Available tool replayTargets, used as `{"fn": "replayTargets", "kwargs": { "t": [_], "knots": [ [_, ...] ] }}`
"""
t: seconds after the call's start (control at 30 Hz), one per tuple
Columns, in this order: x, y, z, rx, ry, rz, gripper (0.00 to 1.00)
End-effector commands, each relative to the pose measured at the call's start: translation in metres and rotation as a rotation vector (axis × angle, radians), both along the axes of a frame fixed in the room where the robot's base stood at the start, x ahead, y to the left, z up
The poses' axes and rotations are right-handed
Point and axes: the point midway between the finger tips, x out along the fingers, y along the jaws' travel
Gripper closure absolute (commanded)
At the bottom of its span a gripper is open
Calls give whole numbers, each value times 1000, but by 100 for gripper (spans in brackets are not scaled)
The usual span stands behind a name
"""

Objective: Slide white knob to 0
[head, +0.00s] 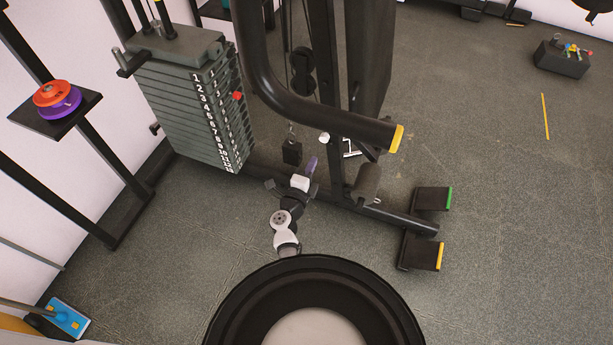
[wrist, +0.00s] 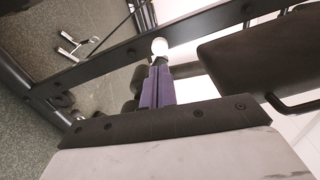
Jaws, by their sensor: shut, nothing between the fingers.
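The white knob (head: 324,137) is a small round ball on the dark upright of the gym machine (head: 323,70). In the wrist view the knob (wrist: 160,46) stands against a dark slotted bar (wrist: 120,55), just past the fingertips. My gripper (head: 313,160) has purple fingers and sits just below and left of the knob in the head view. In the wrist view the fingers (wrist: 158,68) are together with nothing between them. Whether the tips touch the knob I cannot tell. No 0 mark can be read near the knob.
A numbered weight stack (head: 190,100) with a red pin (head: 238,96) stands left of my arm. A curved black bar (head: 330,118) with a yellow end passes above the knob. A dark pad (wrist: 250,60) is at right in the wrist view. Open floor (head: 520,230) lies right.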

Motion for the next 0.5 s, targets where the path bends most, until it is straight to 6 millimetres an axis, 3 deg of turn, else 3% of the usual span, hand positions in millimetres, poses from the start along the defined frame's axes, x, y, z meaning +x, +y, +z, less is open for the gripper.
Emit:
{"fn": "replayTargets", "kwargs": {
  "t": [0.2, 0.5],
  "knots": [
    [43, -14, -3, 0, -3, -1, 100],
    [71, -23, -1, 0, -1, 1, 100]
  ]
}}
